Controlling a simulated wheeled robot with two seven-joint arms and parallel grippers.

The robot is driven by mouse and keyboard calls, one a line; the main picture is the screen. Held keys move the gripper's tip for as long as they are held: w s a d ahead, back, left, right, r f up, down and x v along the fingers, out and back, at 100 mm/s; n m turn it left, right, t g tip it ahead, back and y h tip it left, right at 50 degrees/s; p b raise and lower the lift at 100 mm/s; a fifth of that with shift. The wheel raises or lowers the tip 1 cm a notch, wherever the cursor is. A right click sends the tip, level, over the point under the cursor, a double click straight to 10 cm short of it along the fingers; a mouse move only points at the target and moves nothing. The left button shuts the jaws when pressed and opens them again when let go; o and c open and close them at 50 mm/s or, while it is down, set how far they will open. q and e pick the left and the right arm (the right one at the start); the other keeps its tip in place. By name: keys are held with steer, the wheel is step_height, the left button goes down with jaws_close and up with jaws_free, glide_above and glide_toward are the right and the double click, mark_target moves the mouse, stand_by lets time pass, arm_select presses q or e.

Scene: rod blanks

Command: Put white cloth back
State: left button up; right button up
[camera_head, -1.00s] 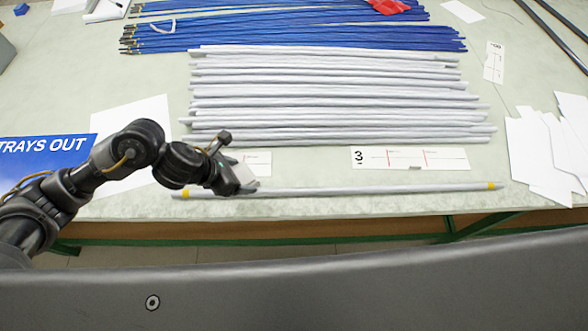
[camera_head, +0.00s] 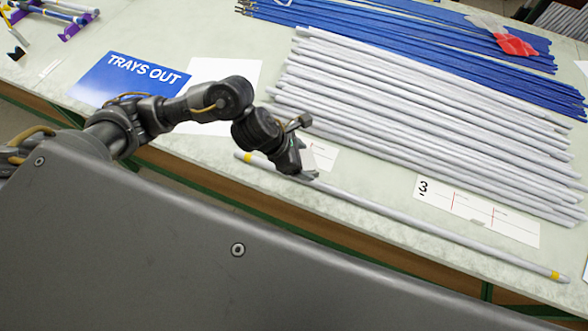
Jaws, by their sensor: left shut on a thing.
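My left gripper (camera_head: 303,168) is over the near part of the table, at the left end of a single grey rod (camera_head: 400,216) with yellow bands. It is shut on a small pale grey-white piece, which looks like the white cloth (camera_head: 311,161). Most of that piece is hidden by the fingers, and I cannot tell whether it touches the rod. My right gripper is not in view.
Several grey-white rods (camera_head: 420,115) lie side by side behind, with blue rods (camera_head: 400,30) beyond. A red cloth (camera_head: 515,43) lies on the blue rods beside a pale thing (camera_head: 485,22). A card marked 3 (camera_head: 478,212), a white sheet (camera_head: 222,72) and a blue TRAYS OUT sign (camera_head: 128,79) lie on the table.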

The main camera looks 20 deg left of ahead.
arm_select(q)
steer(key=shift+w+d+r+m+g+h+b, duration=0.15)
steer(key=shift+d+m+g+b, duration=0.1)
steer(key=shift+m, duration=0.3)
steer(key=shift+s+d+r+m+g+h+b, duration=0.15)
steer(key=shift+d+m+g, duration=0.1)
steer(key=shift+m, duration=0.3)
steer(key=shift+w+m+g+b, duration=0.15)
steer(key=shift+m+g+b, duration=0.15)
steer(key=shift+m+g, duration=0.35)
steer(key=shift+w+a+r+m+g+b, duration=0.1)
steer(key=shift+r+m+g+b, duration=0.1)
steer(key=shift+m, duration=0.4)
steer(key=shift+w+a+r+m+g+b, duration=0.1)
steer(key=shift+m+g, duration=0.05)
steer(key=shift+m, duration=0.4)
steer(key=w+a+r+m+g+y+b, duration=0.1)
steer(key=w+a+r+m+g+b, duration=0.1)
steer(key=a+r+m, duration=0.6)
steer(key=a+r+g+b, duration=0.1)
steer(key=a+r+g, duration=0.1)
steer(key=a, duration=0.1)
steer(key=shift+w+a+g, duration=0.15)
steer(key=shift+w+g, duration=0.05)
steer(key=shift+g, duration=0.1)
